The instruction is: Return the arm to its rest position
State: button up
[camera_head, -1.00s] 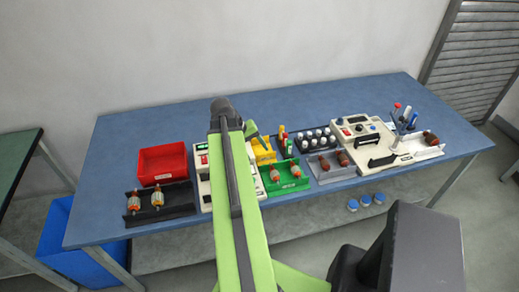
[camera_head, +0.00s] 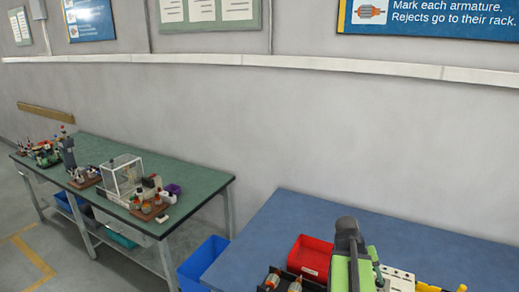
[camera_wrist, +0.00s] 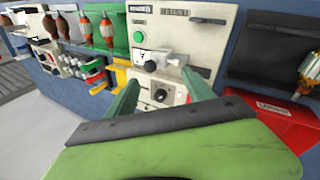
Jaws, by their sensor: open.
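My arm (camera_head: 347,258) shows at the bottom right of the head view, green with a dark top, over the blue bench (camera_head: 300,213). My gripper (camera_wrist: 160,80) shows in the wrist view as two green fingers spread apart, with nothing between them. Beyond the fingers is a cream tester (camera_wrist: 160,62) with a knob and a dial. I cannot tell whether the fingers touch it. In the head view the gripper's fingertips are mostly hidden behind the arm.
A red bin (camera_head: 311,255) and a dark rack with armatures (camera_head: 272,280) stand left of my arm. A green rack (camera_wrist: 98,28) also shows in the wrist view. A green table (camera_head: 190,175) with equipment stands left, a blue bin (camera_head: 203,258) between the benches.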

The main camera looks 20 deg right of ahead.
jog(key=w+a+f+n+t, duration=0.1)
jog(key=w+a+n+t, duration=0.15)
jog(key=w+a, duration=0.9)
jog(key=w+a+f+n+y, duration=0.1)
jog(key=a+n+y, duration=0.1)
jog(key=a, duration=1.3)
jog(key=w+a+f+n+y+b, duration=0.1)
jog(key=w+a+n+y, duration=0.1)
jog(key=a, duration=1.4)
jog(key=shift+w+a+f, duration=0.15)
jog(key=shift+w+f, duration=0.05)
jog(key=shift+f, duration=0.05)
